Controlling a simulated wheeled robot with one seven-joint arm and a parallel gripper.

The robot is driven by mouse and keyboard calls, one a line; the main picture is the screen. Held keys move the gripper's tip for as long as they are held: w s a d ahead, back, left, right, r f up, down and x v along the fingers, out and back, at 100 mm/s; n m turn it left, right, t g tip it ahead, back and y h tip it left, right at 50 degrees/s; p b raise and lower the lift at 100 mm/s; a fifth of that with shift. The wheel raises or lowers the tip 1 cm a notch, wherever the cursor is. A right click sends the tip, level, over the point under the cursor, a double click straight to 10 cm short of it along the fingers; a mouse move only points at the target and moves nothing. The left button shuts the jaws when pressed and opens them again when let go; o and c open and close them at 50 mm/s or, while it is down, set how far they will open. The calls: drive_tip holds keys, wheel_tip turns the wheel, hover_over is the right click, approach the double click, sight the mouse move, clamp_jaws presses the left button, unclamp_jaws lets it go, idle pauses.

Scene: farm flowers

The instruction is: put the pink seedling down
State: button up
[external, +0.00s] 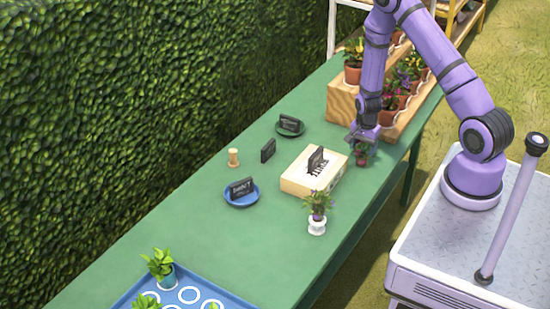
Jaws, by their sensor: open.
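A small seedling (362,160) with dark green leaves and a reddish pot is on the green table (215,162), right of a pale wooden block. It looks like the pink seedling, but its flower colour is too small to tell. The seedling looks upright, and its base seems to be at the table top. My gripper (365,140) is open, pointing down at the top of this seedling. The fingers partly cover its leaves, and I cannot tell whether they touch it.
The pale wooden block (297,183) holds dark labels. A purple-flowered plant (317,205) in a white pot stands near the front edge. Blue dish (235,202), dark dish (290,131) and wooden peg (233,163) stand left. Potted flowers (390,110) crowd the back right; a blue tray (212,270) lies in front.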

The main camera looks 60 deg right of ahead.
sight(363, 148)
wheel_tip(363, 148, up, 8)
drive_tip(key=shift+f, duration=0.15)
drive_tip(key=s+a+r+n+t, duration=0.1)
drive_tip(key=a+r+n, duration=0.35)
drive_tip(key=r, duration=0.85)
drive_tip(key=s+a+r+n+t, duration=0.15)
drive_tip(key=a+r+n, duration=0.35)
drive_tip(key=r, duration=0.8)
drive_tip(key=s+a+r+n+t, duration=0.1)
drive_tip(key=s+a+r+n, duration=0.3)
drive_tip(key=s+r, duration=0.3)
drive_tip(key=s+a+r+n+t, duration=0.1)
drive_tip(key=s+a+r+n, duration=0.3)
drive_tip(key=s+r, duration=0.4)
drive_tip(key=s, duration=0.4)
drive_tip(key=shift+s+r+t, duration=0.25)
drive_tip(key=shift+r+t, duration=0.05)
drive_tip(key=shift+t, duration=0.05)
